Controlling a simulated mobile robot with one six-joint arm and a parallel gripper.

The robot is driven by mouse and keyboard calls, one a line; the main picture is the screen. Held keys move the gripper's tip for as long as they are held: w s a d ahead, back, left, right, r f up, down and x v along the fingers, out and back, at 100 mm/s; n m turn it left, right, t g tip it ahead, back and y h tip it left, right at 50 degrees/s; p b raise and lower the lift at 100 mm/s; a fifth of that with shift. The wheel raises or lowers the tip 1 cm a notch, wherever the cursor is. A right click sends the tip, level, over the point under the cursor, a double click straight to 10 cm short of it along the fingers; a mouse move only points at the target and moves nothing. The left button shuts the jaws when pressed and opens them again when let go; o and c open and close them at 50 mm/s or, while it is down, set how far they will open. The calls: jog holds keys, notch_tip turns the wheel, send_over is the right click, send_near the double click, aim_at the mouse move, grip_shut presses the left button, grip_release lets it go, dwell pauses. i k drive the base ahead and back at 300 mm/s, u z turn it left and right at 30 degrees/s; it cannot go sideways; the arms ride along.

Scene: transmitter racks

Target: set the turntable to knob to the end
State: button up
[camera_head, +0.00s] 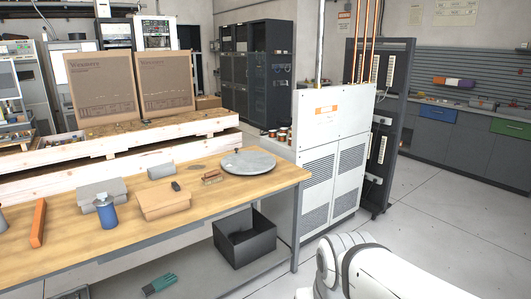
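The turntable (248,162) is a round grey disc lying flat near the right end of the wooden workbench. A small dark knob (237,151) stands up at its back-left rim. My white arm shows at the bottom right, in front of the bench and well apart from the turntable. My gripper is outside the picture, so its fingers cannot be seen.
On the workbench (255,186) are a brush (212,177), a cardboard box (163,200), a blue can (106,211), an orange bar (38,223) and grey blocks. A black bin (245,238) sits below. A white cabinet (333,140) stands behind right. Floor at right is clear.

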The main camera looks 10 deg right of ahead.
aim_at(249, 162)
jog(key=z, duration=0.7)
jog(key=i, duration=2.45)
jog(key=u, duration=0.95)
jog(key=i, duration=1.15)
jog(key=u, duration=0.75)
